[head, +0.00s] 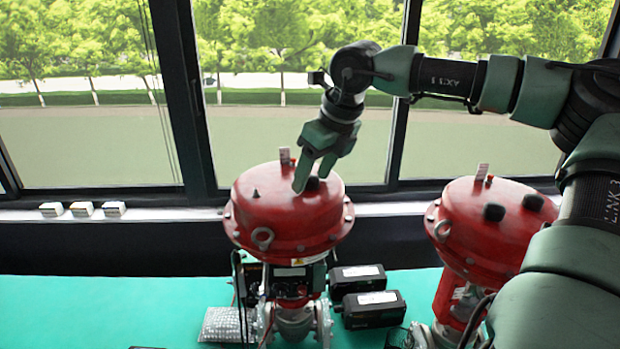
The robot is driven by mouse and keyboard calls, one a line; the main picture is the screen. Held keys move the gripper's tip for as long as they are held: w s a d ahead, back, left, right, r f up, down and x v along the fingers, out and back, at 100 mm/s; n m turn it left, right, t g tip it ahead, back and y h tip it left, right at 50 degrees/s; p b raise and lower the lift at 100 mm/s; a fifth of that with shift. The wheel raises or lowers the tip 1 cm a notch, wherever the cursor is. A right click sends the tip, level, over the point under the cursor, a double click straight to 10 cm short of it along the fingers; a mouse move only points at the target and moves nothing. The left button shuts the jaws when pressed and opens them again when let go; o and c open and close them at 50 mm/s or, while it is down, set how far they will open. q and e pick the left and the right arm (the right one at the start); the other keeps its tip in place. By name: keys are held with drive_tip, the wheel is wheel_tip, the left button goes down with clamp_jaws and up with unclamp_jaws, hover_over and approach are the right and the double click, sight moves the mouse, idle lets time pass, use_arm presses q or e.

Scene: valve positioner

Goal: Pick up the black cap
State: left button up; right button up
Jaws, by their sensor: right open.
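My right gripper (313,175) is open, pointing down over the top of the left red valve actuator (290,213). A small black cap (312,184) sits on that actuator's domed top, between or just behind the fingers; they partly cover it, and I cannot tell if they touch it. A smaller black pointed piece (256,193) stands on the same dome, left of the fingers. The right red actuator (480,235) carries two black caps, one at the left (493,212) and one at the right (533,202). My left gripper is not in view.
Black boxes (372,309) sit right of the left valve. A silver bag (221,325) lies on the green table (120,310), whose left side is mostly clear.

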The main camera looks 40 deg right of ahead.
drive_tip(key=shift+s, duration=0.1)
drive_tip(key=c, duration=1.2)
clamp_jaws()
drive_tip(key=shift+r, duration=0.1)
